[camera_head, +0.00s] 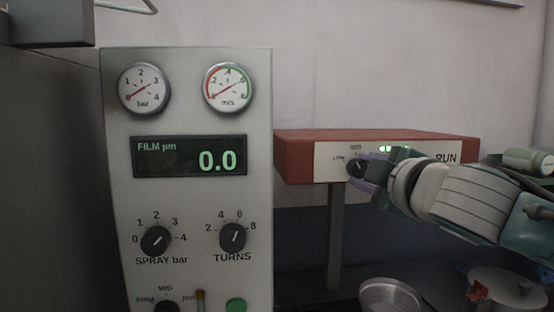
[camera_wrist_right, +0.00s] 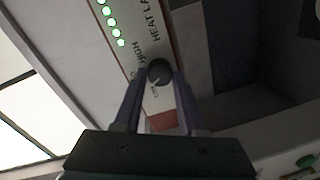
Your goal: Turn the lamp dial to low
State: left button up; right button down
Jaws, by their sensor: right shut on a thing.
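The lamp dial (camera_head: 356,166) is a small round black knob on the pale front panel of a red-topped box. A "LOW" label is to its left in the head view. My right gripper (camera_head: 365,170) reaches in from the right, with its purple fingers at the dial. In the right wrist view the dial (camera_wrist_right: 160,71) sits between the two fingertips (camera_wrist_right: 160,82), and the gripper is shut on it. "HIGH" and "HEAT LA..." lettering shows beside it. The fingers partly hide the dial, and I cannot tell its exact setting. My left gripper is not in view.
The red heat lamp box (camera_head: 375,136) has lit green lights and a "RUN" label. A grey control panel (camera_head: 190,118) with gauges, a 0.0 display and black knobs stands left. A metal pot (camera_head: 391,296) and a lidded pan (camera_head: 508,290) are below.

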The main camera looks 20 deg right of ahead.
jog(key=n+p, duration=0.1)
jog(key=n, duration=0.2)
jog(key=shift+h, duration=0.3)
jog(key=shift+n+p, duration=0.5)
jog(key=shift+n, duration=1)
jog(key=shift+c, duration=2.4)
grip_release()
